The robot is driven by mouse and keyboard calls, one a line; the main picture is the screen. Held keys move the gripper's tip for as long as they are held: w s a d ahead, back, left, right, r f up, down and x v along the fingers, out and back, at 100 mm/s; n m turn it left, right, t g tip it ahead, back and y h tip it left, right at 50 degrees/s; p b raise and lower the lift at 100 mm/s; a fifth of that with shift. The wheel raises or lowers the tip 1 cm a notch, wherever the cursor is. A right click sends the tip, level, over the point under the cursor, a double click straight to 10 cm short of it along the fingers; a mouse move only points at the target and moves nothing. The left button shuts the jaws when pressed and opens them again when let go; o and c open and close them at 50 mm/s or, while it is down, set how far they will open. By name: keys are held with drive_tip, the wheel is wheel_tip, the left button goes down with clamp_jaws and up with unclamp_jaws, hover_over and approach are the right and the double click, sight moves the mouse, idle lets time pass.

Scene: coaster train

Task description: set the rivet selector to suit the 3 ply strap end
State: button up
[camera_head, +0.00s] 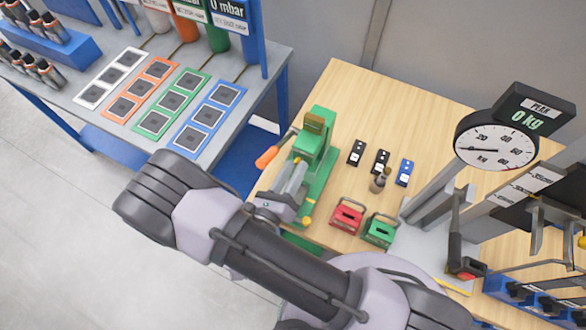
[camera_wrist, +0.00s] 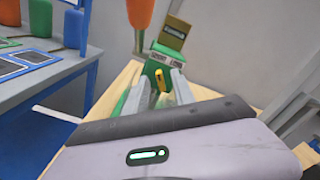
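The green rivet press (camera_head: 318,150) stands on the wooden table, with an orange-handled lever at its left. In the wrist view its front (camera_wrist: 150,69) carries a yellow selector (camera_wrist: 159,79) below two labels that seem to read SHORT and LONG. The selector is roughly upright; its exact setting is unclear. My gripper (camera_head: 291,180) is in front of the press, fingers pointing at it. In the wrist view my gripper (camera_wrist: 157,92) is open, its fingers apart on either side of the selector; contact cannot be told. I cannot identify a 3 ply strap end.
Black (camera_head: 356,152) and blue (camera_head: 404,172) labelled pieces lie right of the press. A red block (camera_head: 346,216) and a green block (camera_head: 379,231) with handles stand nearer. A dial scale (camera_head: 495,146) reading 0 kg is at right.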

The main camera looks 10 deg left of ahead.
clamp_jaws()
drive_tip(key=shift+m, duration=0.3)
drive_tip(key=shift+s+d+m+b, duration=0.15)
drive_tip(key=shift+m+b, duration=1.3)
drive_tip(key=shift+m, duration=1.85)
drive_tip(key=shift+w+d+m+b, duration=0.15)
drive_tip(key=shift+m+b, duration=1.25)
drive_tip(key=shift+m, duration=1.9)
drive_tip(key=shift+s, duration=0.1)
